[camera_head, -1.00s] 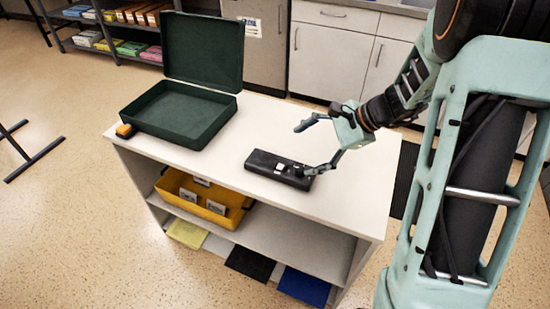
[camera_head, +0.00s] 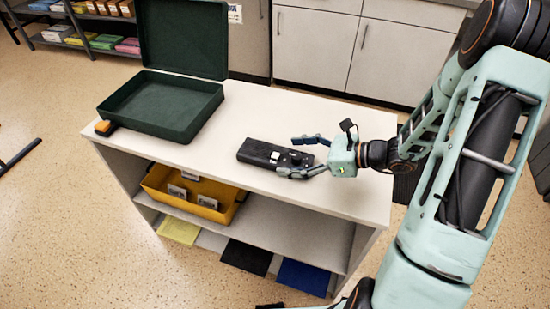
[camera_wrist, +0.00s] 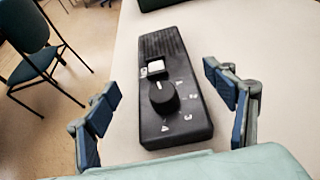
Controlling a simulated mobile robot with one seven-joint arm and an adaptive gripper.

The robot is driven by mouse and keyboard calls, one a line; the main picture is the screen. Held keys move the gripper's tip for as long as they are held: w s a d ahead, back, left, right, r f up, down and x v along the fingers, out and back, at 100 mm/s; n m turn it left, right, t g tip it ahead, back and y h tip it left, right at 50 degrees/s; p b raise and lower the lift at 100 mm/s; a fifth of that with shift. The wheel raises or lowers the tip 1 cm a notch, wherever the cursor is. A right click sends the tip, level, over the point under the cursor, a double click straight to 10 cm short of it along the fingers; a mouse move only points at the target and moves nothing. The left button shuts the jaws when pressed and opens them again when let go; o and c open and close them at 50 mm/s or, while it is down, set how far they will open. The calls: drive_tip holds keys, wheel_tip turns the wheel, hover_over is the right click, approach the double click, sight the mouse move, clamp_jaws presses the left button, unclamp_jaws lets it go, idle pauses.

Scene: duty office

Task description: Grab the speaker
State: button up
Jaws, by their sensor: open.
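The speaker (camera_head: 262,153) is a long dark box lying flat on the white counter top. In the wrist view the speaker (camera_wrist: 170,85) has a grille at its far end, a white square button, a black knob and white marks. My gripper (camera_head: 300,157) is open at the speaker's right end. In the wrist view my gripper (camera_wrist: 165,117) has one blue-padded finger on each side of the speaker's near end. Gaps show between both fingers and the speaker, with the right finger closer.
An open dark green case (camera_head: 160,108) stands on the counter's left, with a small orange-and-black item (camera_head: 104,127) beside it. The white counter (camera_head: 340,182) is clear around the speaker. A yellow bin (camera_head: 152,184) sits on the shelf below. A chair (camera_wrist: 32,55) shows in the wrist view.

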sight(283, 156)
drive_tip(key=x, duration=0.5)
drive_tip(key=shift+w+a+f+b, duration=0.1)
drive_tip(key=shift+w+f+b, duration=0.25)
drive_tip(key=shift+f+b, duration=0.05)
drive_tip(key=c, duration=1.8)
